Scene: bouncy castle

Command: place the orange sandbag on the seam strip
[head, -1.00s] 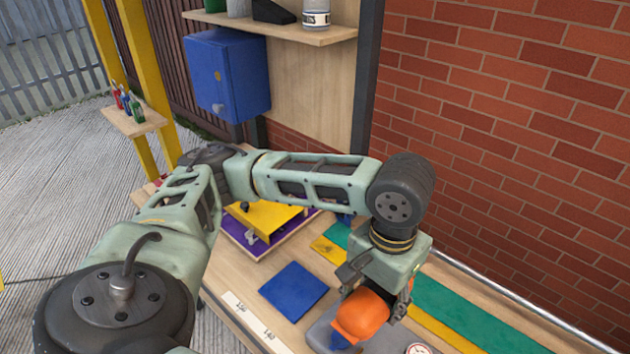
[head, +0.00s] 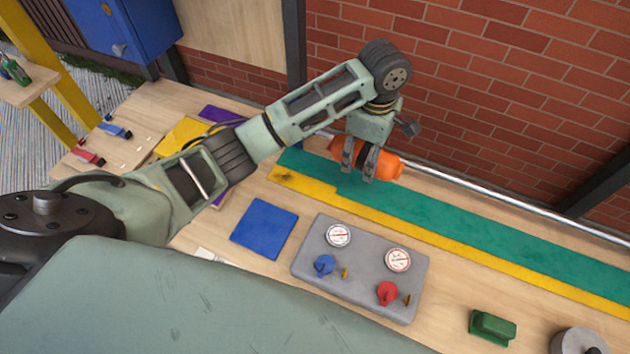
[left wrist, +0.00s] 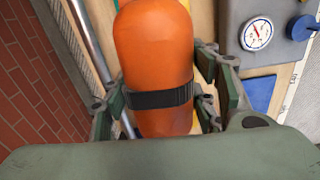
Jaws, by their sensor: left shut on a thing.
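The orange sandbag (head: 388,166) is a rounded orange body with a black band, seen close up in the left wrist view (left wrist: 155,55). My left gripper (head: 359,170) is shut on it around the middle, with fingers on both sides of the band. The seam strip, a long green band (head: 490,228) with a yellow band (head: 430,231) along its front edge, lies along the back of the bench. In the head view the sandbag shows over the strip's left part, near the metal rail. Any gap below it is hard to judge. My right gripper is not in view.
A grey gauge panel (head: 350,277) with a blue and a red valve sits in front of the strip. A blue square (head: 264,228) lies left of it. A metal rail (head: 500,198) and brick wall (head: 480,90) stand behind. A green block (head: 492,327) is front right.

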